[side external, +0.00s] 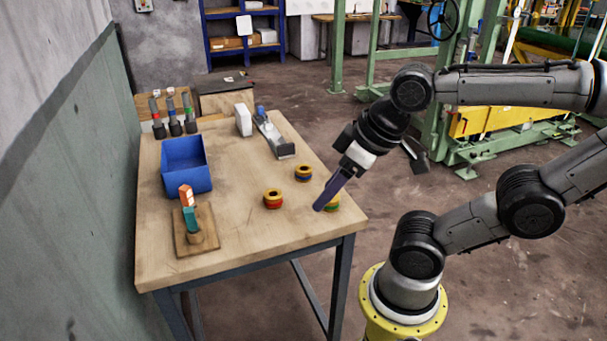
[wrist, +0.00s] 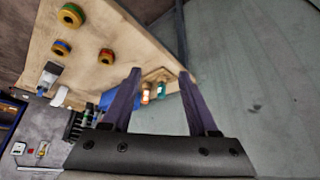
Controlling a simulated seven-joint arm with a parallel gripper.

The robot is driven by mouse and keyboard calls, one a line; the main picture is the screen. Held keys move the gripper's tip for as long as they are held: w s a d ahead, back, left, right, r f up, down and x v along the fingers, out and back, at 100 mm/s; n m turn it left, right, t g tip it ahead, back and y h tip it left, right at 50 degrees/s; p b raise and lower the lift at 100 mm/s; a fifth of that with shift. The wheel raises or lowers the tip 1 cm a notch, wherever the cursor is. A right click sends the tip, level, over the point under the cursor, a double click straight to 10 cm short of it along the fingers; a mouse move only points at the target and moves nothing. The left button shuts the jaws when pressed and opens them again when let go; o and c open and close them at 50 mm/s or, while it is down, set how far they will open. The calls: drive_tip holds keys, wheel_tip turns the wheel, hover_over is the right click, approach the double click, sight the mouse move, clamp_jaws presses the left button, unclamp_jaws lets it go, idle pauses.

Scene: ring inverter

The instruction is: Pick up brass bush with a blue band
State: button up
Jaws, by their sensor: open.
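The brass bush with a blue band (side external: 303,173) stands on the wooden table. In the wrist view it is at the upper left (wrist: 61,48), outside the fingers. A bush with a red band (side external: 272,199) stands nearer the front, and also shows in the wrist view (wrist: 106,57). A bush with a green band (side external: 334,204) is by the right edge, partly hidden behind my fingers; it is at the top left in the wrist view (wrist: 72,15). My gripper (side external: 319,208) is tilted, open and empty. Its two purple fingers show well apart in the wrist view (wrist: 160,74).
A blue bin (side external: 187,180) stands at the left. In front of it is a wooden board (side external: 181,240) with an orange and teal piece upright on it. A grey device (side external: 272,138), a white box (side external: 243,120) and several dark bottles (side external: 175,125) are at the back.

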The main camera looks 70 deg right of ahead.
idle(0.3)
drive_tip(key=o, duration=0.6)
